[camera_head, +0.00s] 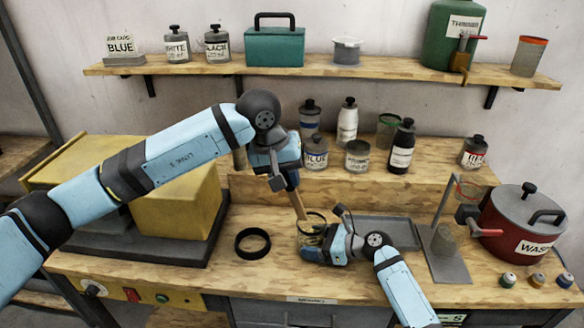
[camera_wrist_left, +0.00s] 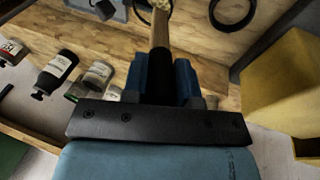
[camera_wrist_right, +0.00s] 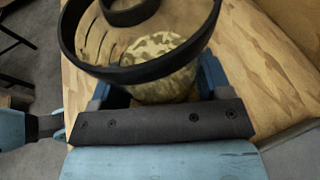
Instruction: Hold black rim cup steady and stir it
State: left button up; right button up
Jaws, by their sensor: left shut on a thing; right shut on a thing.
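The black rim cup (camera_head: 312,220) stands on the bench with a mottled lower part. In the right wrist view its black rim (camera_wrist_right: 145,74) is wide and close, with a mottled camouflage-like patch (camera_wrist_right: 160,48) below it. My right gripper (camera_head: 325,245) is shut on the cup from the right. My left gripper (camera_head: 289,183) is above the cup, shut on a wooden stir stick (camera_head: 298,204). The stick's dark grip (camera_wrist_left: 159,65) sits between the blue fingers in the left wrist view. The stick slants down to the cup's mouth; how deep its tip goes is hidden.
A loose black ring (camera_head: 252,243) lies left of the cup. A grey tray (camera_head: 385,228) lies behind my right arm. A metal stand (camera_head: 447,265) and red waste pot (camera_head: 520,222) are right. Bottles (camera_head: 347,122) line the riser behind; a yellow block (camera_head: 180,210) is left.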

aim_at(300, 214)
pick_arm(q)
jog(key=shift+f, duration=0.65)
jog(key=shift+x, duration=5)
jog(key=shift+f, duration=0.1)
jog(key=shift+w+d, duration=0.15)
jog(key=shift+d, duration=0.05)
